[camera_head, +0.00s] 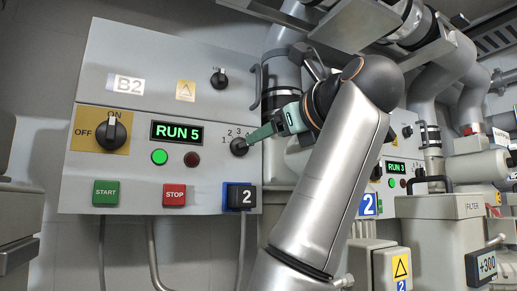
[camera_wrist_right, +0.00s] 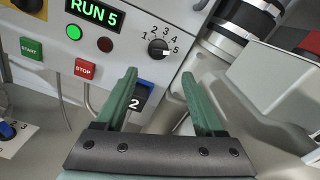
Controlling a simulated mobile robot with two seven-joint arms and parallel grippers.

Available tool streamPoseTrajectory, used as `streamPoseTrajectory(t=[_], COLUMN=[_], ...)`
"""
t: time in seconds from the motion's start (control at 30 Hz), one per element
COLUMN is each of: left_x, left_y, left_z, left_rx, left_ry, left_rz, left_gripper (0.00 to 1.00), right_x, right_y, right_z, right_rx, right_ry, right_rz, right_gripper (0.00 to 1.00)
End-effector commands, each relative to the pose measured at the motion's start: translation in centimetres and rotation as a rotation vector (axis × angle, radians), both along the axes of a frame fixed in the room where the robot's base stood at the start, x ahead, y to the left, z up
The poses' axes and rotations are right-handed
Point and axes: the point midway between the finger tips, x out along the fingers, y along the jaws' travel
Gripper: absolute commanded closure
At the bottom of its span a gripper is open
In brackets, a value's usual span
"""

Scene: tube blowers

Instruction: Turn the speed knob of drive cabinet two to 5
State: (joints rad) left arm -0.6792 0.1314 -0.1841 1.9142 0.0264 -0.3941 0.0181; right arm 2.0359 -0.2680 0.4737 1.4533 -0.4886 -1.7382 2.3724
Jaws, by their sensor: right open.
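Drive cabinet two (camera_head: 215,80) is a grey box with a "2" plate (camera_head: 242,196). Its black speed knob (camera_head: 239,147) sits at the right, with a printed scale around it. In the right wrist view the knob (camera_wrist_right: 157,48) has its white mark pointing right, towards the 5. The green display (camera_head: 177,132) reads RUN 5. My right gripper (camera_head: 251,138) has green fingers close to the knob. In the right wrist view its fingertips (camera_wrist_right: 160,76) are apart and empty, with the knob beyond them. My left gripper is not in view.
The cabinet also bears an OFF/ON switch (camera_head: 112,131), a green START button (camera_head: 105,192), a red STOP button (camera_head: 174,194) and a small upper knob (camera_head: 219,79). Another cabinet's display (camera_head: 396,168) reads RUN 3 at the right. Pipes and a filter housing (camera_head: 440,207) crowd the right side.

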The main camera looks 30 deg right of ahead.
Motion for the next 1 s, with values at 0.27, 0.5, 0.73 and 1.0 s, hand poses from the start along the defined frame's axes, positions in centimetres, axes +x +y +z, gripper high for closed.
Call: streamPoseTrajectory(t=[0.27, 0.5, 0.73, 1.0], left_x=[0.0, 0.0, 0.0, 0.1], left_y=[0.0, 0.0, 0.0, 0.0], left_z=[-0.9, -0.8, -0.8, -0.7], left_rx=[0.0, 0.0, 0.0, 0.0], left_ry=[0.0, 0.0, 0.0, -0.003], left_rz=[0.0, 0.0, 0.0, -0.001], left_gripper=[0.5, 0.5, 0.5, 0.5], right_x=[-2.9, -3.0, -3.0, -3.0], right_y=[0.2, 0.2, 0.2, 0.2], right_z=[0.0, 0.0, 0.0, 0.0], right_rx=[0.001, 0.0, 0.0, 0.001], right_ry=[0.0, 0.001, 0.001, 0.001], right_rz=[0.0, 0.0, 0.0, 0.0], right_gripper=[0.29, 0.29, 0.29, 0.29])
